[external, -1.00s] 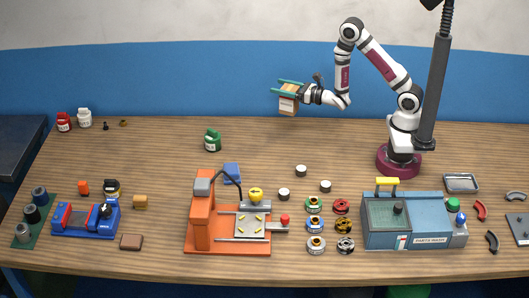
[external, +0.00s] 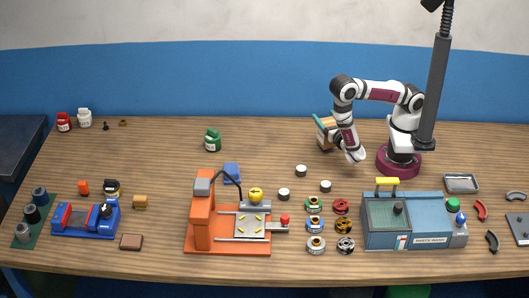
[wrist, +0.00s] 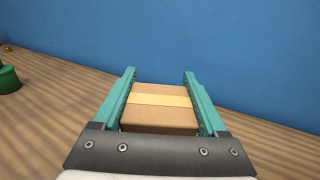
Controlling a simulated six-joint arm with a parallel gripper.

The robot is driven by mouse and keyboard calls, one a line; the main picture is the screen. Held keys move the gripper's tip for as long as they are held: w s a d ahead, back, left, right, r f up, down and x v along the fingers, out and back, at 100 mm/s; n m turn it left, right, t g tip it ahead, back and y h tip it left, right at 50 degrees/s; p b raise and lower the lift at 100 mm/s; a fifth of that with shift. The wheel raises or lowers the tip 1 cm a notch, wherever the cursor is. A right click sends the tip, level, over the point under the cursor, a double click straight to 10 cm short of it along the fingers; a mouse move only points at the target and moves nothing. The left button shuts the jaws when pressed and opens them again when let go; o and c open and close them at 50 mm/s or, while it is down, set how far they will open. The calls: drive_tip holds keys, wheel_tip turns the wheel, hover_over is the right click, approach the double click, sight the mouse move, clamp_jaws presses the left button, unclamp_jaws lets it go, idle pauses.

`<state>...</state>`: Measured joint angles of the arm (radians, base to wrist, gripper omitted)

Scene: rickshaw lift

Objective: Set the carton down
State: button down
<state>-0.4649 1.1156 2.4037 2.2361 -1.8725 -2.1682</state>
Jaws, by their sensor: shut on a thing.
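The carton (wrist: 158,117) is a small brown box with a pale yellow tape band across its top. My gripper (wrist: 159,85) is shut on it, with one teal finger along each side. In the external view the carton (external: 324,139) is partly hidden behind my gripper (external: 322,121) and forearm, left of my base. It is close to the tabletop near the back edge. I cannot tell whether its underside touches the wood.
The wooden table (external: 260,150) is clear around the carton. A green jar (external: 213,141) stands to the left. Small white-topped pucks (external: 301,171) lie in front. An orange machine (external: 203,215) and a blue-grey parts washer (external: 400,220) stand nearer the front. A dark post (external: 433,95) rises behind my base.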

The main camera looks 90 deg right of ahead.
drive_tip(key=shift+f, duration=1.2)
unclamp_jaws()
drive_tip(key=shift+f, duration=0.1)
drive_tip(key=shift+a, duration=0.25)
drive_tip(key=v, duration=0.7)
